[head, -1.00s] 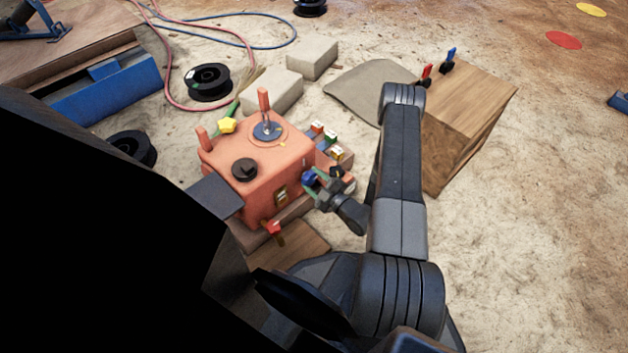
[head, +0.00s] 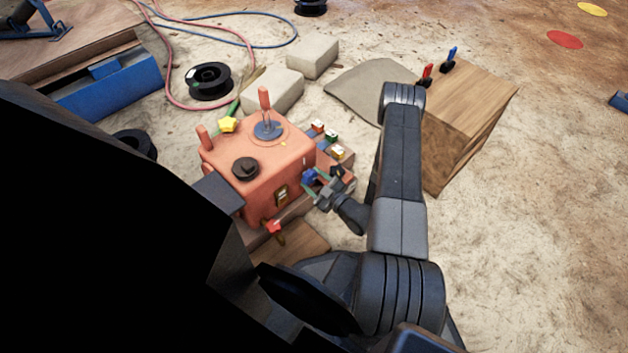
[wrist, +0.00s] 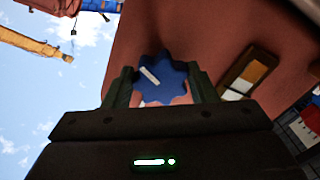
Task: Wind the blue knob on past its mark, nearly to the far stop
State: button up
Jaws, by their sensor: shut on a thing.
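The blue knob (wrist: 165,82) is a lobed disc with a white pointer line, on the side of the orange crusher body (head: 225,160). In the wrist view the white line points to the upper left. My gripper (wrist: 160,88) has a finger on each side of the knob and is shut on it. In the head view my gripper (head: 318,184) reaches the body's right side, and the knob (head: 309,177) shows only partly between the fingers. No mark for the knob can be made out.
A small panel (wrist: 249,75) sits right of the knob in the wrist view. Several coloured switches (head: 328,138) stand on a ledge behind my gripper. A wooden crate (head: 465,120) stands to the right of my arm.

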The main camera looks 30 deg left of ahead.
jog(key=o, duration=1)
jog(key=p+v, duration=0.3)
jog(key=v, duration=0.9)
jog(key=b+x, duration=0.3)
jog(key=x, duration=0.9)
jog(key=shift+d, duration=0.1)
